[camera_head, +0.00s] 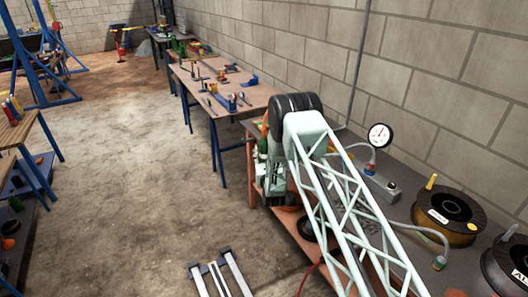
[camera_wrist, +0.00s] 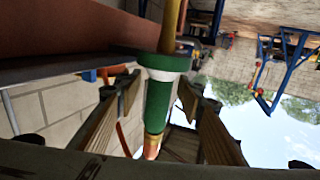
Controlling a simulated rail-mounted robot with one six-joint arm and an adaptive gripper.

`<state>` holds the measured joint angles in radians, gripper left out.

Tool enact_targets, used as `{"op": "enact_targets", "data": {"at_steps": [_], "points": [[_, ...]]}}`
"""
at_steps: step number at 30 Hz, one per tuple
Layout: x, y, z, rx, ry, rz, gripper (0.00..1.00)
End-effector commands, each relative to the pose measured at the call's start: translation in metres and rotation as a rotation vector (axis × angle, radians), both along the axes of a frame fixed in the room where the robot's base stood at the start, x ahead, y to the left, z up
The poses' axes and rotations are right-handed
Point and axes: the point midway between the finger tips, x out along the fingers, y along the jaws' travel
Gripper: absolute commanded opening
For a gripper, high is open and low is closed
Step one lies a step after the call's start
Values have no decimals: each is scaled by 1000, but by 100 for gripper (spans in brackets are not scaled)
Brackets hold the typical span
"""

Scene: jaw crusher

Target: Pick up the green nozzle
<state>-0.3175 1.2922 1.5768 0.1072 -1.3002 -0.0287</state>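The green nozzle (camera_wrist: 157,104) fills the middle of the wrist view. It has a green collar, a white ring below it and a copper-coloured tip, and a yellowish rod or hose runs up from it. The two fingers of my gripper (camera_wrist: 160,95) stand on either side of it. They look open, with a gap on the left; contact on the right is hard to tell. In the head view a small green piece (camera_head: 262,147) shows beside my wrist, possibly the nozzle. My arm hides most of the gripper there.
A brown surface (camera_wrist: 75,30) lies close to the nozzle in the wrist view. In the head view, a bench with a pressure gauge (camera_head: 380,135) and spools (camera_head: 446,217) stands along the wall. A tool table (camera_head: 225,85) is further back. The floor at left is mostly clear.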

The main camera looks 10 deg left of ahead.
Motion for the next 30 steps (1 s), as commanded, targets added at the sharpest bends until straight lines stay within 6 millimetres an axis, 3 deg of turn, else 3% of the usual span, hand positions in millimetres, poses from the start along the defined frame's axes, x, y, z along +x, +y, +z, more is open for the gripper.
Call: {"op": "enact_targets", "data": {"at_steps": [16,26,30], "points": [[0,0,0,0,0,0,35],[0,0,0,0,1,0,6],[0,0,1,0,-1,0,5]]}}
